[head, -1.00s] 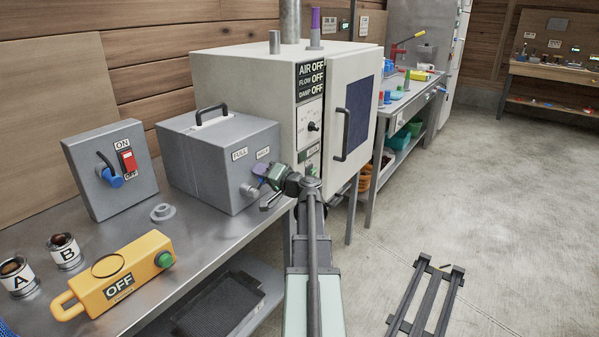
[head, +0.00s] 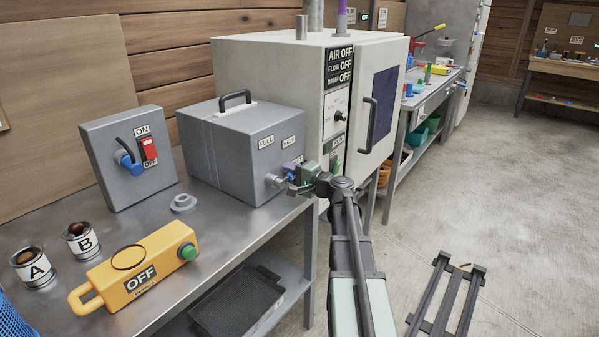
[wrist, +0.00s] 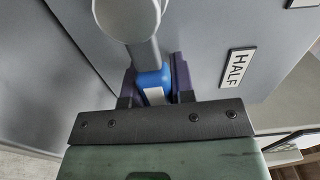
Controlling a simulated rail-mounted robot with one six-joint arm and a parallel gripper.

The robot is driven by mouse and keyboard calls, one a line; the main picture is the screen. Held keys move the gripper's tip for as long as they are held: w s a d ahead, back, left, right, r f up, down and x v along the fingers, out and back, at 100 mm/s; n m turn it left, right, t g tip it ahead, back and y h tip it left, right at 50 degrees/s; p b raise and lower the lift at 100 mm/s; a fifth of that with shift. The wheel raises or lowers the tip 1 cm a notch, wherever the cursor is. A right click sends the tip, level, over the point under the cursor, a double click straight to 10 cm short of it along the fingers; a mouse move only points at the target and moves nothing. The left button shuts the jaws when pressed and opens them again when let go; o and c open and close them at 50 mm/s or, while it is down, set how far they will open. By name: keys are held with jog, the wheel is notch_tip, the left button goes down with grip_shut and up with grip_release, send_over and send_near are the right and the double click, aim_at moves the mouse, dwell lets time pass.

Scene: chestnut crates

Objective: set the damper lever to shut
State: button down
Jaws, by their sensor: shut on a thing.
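The damper lever (head: 273,182) sits on the front of a grey box (head: 205,165). It has a round grey hub and a blue grip. The front carries the labels FULL (head: 266,142) and HALF (head: 289,142); no SHUT label is visible, and my arm covers the area to the right. The lever points right and slightly up, below HALF. My gripper (head: 293,175) is shut on the blue grip. In the wrist view the blue grip (wrist: 153,82) lies between the purple-padded fingers, with the HALF label (wrist: 236,67) to the right.
A cream cabinet (head: 270,65) behind shows AIR, FLOW and DAMP OFF; its handled door is at the right. On the bench are a switch box (head: 112,140), a yellow OFF unit (head: 110,285), cans A (head: 38,270) and B (head: 82,243), and a grey ring (head: 184,203).

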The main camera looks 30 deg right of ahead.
jog(key=c, duration=1)
grip_release()
jog(key=shift+o, duration=0.2)
jog(key=v, duration=1.1)
jog(key=shift+w, duration=0.1)
